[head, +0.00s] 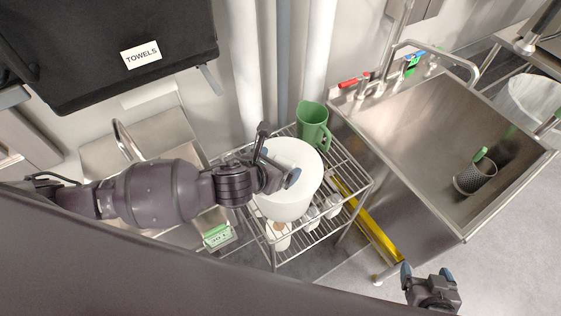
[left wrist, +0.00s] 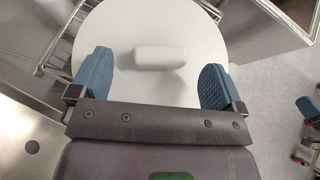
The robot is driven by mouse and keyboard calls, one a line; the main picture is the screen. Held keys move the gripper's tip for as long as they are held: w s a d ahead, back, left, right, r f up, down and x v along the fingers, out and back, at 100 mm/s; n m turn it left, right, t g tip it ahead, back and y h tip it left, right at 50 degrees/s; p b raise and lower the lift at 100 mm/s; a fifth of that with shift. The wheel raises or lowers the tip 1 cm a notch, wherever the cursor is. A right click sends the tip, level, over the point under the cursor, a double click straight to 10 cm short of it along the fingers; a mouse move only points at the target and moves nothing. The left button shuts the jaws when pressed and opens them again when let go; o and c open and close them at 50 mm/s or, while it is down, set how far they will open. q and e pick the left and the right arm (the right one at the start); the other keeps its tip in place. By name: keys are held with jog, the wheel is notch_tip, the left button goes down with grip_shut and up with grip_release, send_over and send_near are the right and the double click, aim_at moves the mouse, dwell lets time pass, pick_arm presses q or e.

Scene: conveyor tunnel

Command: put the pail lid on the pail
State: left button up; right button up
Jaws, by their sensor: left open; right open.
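The white round pail lid (head: 302,160) lies level over the top of the white pail (head: 284,209), which stands on the wire rack. From these views I cannot tell whether its rim is fully seated. In the left wrist view the lid (left wrist: 150,25) shows a raised white bar handle (left wrist: 160,57). My left gripper (head: 278,166) is open above the lid, with its blue fingers on either side of the handle and apart from it. My right gripper (head: 427,273) is open and empty over the floor at the lower right.
A green pitcher (head: 312,124) stands on the rack (head: 357,186) just behind the pail. White containers (head: 278,234) sit on the lower shelf. A steel sink (head: 425,130) with a dark mesh cup (head: 474,178) is at the right. A smaller basin lies under my left arm.

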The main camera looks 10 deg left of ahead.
pick_arm(q)
jog(key=v, duration=0.9)
dwell(0.8)
jog(key=s+a+f+m+g+y, duration=0.25)
jog(key=s+a+m, duration=0.45)
jog(key=m, duration=0.9)
jog(key=s+a+f+m+g+y, duration=0.1)
jog(key=s+a+m+g+y, duration=0.25)
jog(key=s+a+m, duration=0.8)
jog(key=shift+w+d+f+m+t+h+b, duration=0.3)
jog(key=shift+w+d+f+m+t, duration=0.7)
jog(key=shift+w+f, duration=1)
jog(key=shift+w+d+f+m+t+h+b, duration=0.15)
jog(key=shift+w+d+f+m+t+b, duration=0.4)
jog(key=shift+w+f+t, duration=1.15)
jog(key=shift+w+d+f+m+t+h+b, duration=0.25)
jog(key=shift+w+d+f+m+t, duration=0.6)
jog(key=shift+w+f, duration=1.5)
